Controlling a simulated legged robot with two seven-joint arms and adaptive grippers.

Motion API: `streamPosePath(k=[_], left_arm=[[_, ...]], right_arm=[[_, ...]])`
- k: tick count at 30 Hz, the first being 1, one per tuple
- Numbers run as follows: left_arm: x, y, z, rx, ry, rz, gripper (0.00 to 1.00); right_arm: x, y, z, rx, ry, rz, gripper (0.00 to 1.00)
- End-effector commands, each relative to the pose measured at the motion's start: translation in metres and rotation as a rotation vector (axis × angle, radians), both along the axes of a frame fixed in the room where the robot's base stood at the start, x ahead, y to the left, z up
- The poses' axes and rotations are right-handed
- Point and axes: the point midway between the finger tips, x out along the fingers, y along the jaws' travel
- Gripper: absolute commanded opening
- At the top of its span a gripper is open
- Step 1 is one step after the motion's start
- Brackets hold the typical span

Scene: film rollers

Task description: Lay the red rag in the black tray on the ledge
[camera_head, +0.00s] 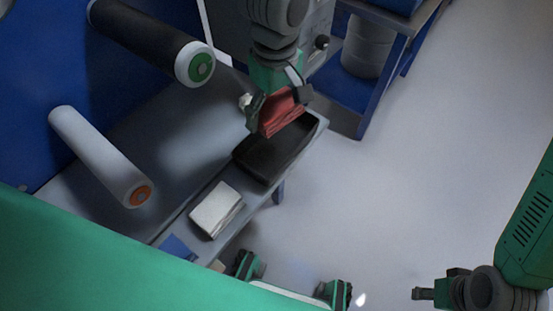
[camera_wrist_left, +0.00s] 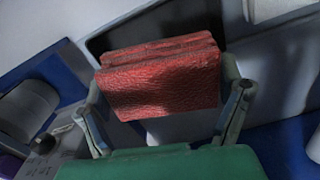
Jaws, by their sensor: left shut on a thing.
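The red rag (camera_head: 281,113) is a folded, wrinkled cloth. My left gripper (camera_head: 279,105) is shut on it, with one finger at each side. The rag also shows large in the left wrist view (camera_wrist_left: 160,82), between the two fingers. The black tray (camera_head: 256,166) lies on the grey ledge (camera_head: 308,143), and the rag is over its far end. I cannot tell whether the rag touches the tray floor. The tray shows partly behind the rag in the wrist view. My right gripper (camera_head: 424,293) is empty at the lower right, far from the tray; its jaw opening is unclear.
A white block-like stack (camera_head: 216,209) lies on the ledge nearer me, beside a blue item (camera_head: 177,247). A black roller (camera_head: 145,35) and a white roller (camera_head: 98,155) stick out at the left. A blue-framed stand with a grey drum (camera_head: 366,47) is behind. Open floor lies right.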

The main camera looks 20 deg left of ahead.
Motion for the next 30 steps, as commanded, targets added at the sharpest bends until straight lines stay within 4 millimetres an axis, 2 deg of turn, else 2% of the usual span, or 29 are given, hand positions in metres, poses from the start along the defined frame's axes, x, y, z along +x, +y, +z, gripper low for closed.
streamPosePath(k=[1,3,8,11,18,23,30], left_arm=[[0.004,0.000,-0.013,0.003,-0.004,0.052,0.59],[0.006,0.000,-0.018,0.005,-0.002,0.112,0.59],[0.009,0.001,-0.023,0.007,-0.001,0.186,0.59],[0.009,0.001,-0.033,0.006,0.001,0.198,0.59],[0.008,0.004,-0.078,0.002,0.004,0.195,0.59],[0.008,0.004,-0.092,0.002,0.002,0.194,0.59],[0.008,0.002,-0.122,0.005,0.002,0.193,0.59]], right_arm=[[0.000,0.000,-0.017,0.000,-0.001,0.000,0.40],[0.000,0.000,-0.025,0.000,-0.001,0.000,0.40],[0.001,0.000,-0.033,0.000,-0.002,0.000,0.40],[0.001,0.000,-0.037,0.000,-0.002,0.000,0.40],[0.000,0.000,-0.056,0.000,-0.002,0.000,0.40],[0.000,0.000,-0.062,0.000,-0.001,0.000,0.40],[0.000,0.000,-0.076,0.000,-0.001,0.000,0.40]])
